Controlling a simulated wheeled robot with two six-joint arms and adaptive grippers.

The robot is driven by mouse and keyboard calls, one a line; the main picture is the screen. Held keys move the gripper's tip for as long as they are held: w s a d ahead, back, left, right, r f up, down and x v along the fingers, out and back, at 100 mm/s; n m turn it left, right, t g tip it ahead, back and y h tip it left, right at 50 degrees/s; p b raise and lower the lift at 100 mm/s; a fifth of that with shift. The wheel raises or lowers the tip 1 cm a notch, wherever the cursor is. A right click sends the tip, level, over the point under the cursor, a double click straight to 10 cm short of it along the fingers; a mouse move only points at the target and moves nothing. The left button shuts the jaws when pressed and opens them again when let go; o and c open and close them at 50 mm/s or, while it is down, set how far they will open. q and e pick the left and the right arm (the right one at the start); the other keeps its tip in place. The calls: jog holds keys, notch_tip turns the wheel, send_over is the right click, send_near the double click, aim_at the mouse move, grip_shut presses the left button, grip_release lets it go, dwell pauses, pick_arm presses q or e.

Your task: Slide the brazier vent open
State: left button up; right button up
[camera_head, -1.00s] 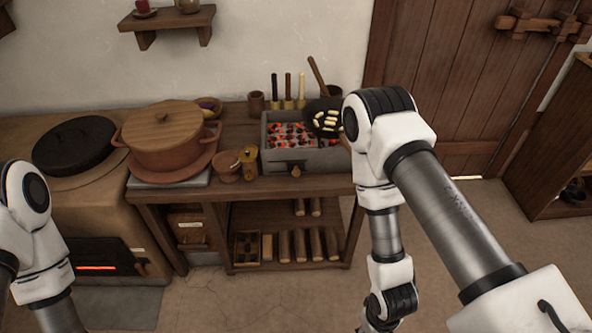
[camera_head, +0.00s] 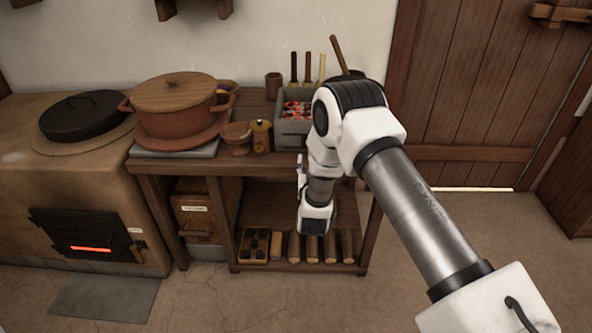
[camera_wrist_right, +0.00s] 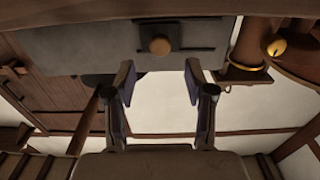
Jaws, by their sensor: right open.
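The grey brazier (camera_head: 291,128) with glowing coals stands on the wooden bench, partly hidden behind my right arm. In the right wrist view the brazier's grey front (camera_wrist_right: 90,52) fills the top. It bears a dark vent plate (camera_wrist_right: 190,35) with a round wooden knob (camera_wrist_right: 159,46). My right gripper (camera_wrist_right: 158,82) is open and empty, its two fingers either side of the knob's line in the picture and apart from it. In the head view only a small part of the right gripper (camera_head: 300,168) shows, below the bench's front edge. My left gripper is not in view.
A clay cup (camera_head: 237,135) and a yellow jar (camera_head: 261,136) stand left of the brazier. A lidded pot (camera_head: 178,117) sits further left. Below is a shelf with logs (camera_head: 312,248). Upright handles (camera_head: 308,68) stand behind the brazier.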

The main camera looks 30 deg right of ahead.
jog(key=x, duration=0.7)
jog(key=shift+w+d, duration=0.2)
jog(key=shift+w, duration=0.15)
jog(key=shift+r, duration=0.1)
grip_shut()
